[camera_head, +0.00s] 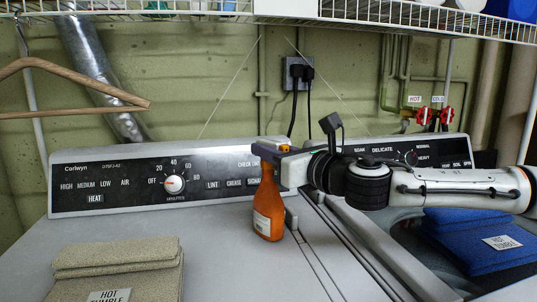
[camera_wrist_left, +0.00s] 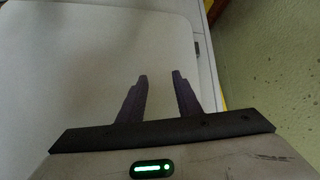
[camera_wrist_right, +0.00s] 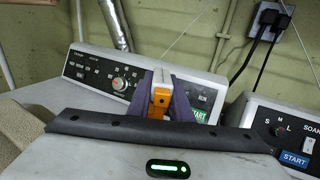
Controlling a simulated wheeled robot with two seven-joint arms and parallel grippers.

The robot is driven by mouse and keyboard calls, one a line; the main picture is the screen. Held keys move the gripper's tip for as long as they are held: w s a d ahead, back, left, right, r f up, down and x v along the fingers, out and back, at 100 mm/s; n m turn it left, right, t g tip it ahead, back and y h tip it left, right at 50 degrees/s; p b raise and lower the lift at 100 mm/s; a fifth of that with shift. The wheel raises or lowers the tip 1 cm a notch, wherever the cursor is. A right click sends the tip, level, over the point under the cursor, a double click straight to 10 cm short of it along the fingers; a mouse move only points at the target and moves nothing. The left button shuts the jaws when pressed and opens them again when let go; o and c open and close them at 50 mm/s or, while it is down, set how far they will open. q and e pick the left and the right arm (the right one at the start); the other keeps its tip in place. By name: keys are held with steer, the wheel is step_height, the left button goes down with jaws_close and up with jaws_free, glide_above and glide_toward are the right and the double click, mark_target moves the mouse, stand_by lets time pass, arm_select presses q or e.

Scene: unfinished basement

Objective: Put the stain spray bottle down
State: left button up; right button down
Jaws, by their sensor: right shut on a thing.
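The stain spray bottle (camera_head: 268,205) is orange with a pale label and stands upright in the head view, at the right edge of the dryer top near the gap between the machines. My right gripper (camera_head: 280,158) is shut on its upper part. In the right wrist view the spray bottle (camera_wrist_right: 158,101) shows its orange and white head between the dark fingers (camera_wrist_right: 168,95). Whether the bottle's base touches the dryer top is hard to tell. My left gripper (camera_wrist_left: 160,80) is open and empty above a pale surface in the left wrist view, and is outside the head view.
The dryer panel (camera_head: 120,180) stands behind the bottle. A folded beige towel (camera_head: 118,262) lies at the dryer's left front. A folded blue towel (camera_head: 470,248) lies on the right machine. A wire shelf (camera_head: 200,14) and a wooden hanger (camera_head: 75,110) hang above. The dryer's middle is clear.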

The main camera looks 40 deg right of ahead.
arm_select(q)
steer(key=shift+a, duration=0.1)
arm_select(e)
steer(key=shift+r, duration=0.1)
steer(key=c, duration=2)
jaws_free()
steer(key=shift+f, duration=0.25)
steer(key=shift+c, duration=0.2)
arm_select(q)
steer(key=shift+s, duration=0.1)
arm_select(e)
steer(key=o, duration=0.4)
steer(key=shift+r, duration=0.1)
steer(key=shift+s+r, duration=0.1)
